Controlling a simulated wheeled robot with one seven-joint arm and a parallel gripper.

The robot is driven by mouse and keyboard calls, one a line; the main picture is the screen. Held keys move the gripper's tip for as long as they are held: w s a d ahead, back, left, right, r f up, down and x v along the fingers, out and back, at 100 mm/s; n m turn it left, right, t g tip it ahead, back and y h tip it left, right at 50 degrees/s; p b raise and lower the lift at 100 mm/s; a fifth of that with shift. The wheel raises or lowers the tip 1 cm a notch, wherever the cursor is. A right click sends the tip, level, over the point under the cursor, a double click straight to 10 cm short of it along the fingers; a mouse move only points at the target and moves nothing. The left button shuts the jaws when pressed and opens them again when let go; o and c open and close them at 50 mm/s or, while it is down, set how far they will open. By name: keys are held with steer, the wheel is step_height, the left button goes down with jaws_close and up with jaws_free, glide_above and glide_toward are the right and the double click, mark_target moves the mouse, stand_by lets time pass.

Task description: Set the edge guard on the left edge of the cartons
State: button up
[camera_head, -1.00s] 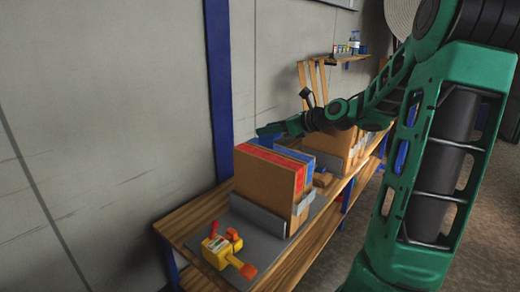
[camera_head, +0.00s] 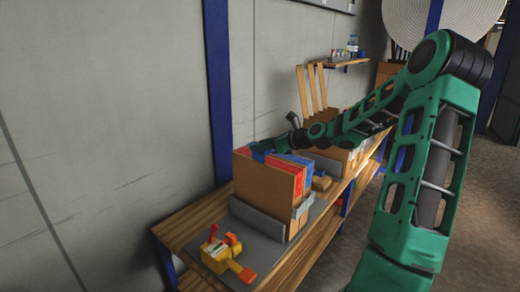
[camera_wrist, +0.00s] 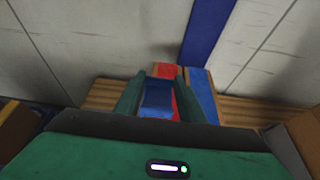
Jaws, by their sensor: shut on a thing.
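The cartons stand upright on the bench, with a brown front face (camera_head: 264,185) and red and blue parts behind it. In the wrist view the red carton (camera_wrist: 165,72) lies beside the blue carton (camera_wrist: 203,95). My gripper (camera_head: 262,146) is just above the far left top of the cartons. It is shut on a blue piece, the edge guard (camera_wrist: 158,98), between its green fingers. The guard overlaps the red carton in the wrist view. In the head view it is mostly hidden, and I cannot tell whether it touches the cartons.
A grey holder (camera_head: 256,220) stands against the cartons' front. A yellow tool (camera_head: 222,255) with red knobs lies on the near bench end. The wooden bench (camera_head: 190,222) runs along the wall, with a blue post (camera_head: 218,90) behind. More boxes stand farther along the bench.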

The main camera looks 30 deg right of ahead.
steer(key=shift+f, duration=0.35)
steer(key=shift+f, duration=0.6)
steer(key=o, duration=1)
steer(key=shift+o, duration=0.2)
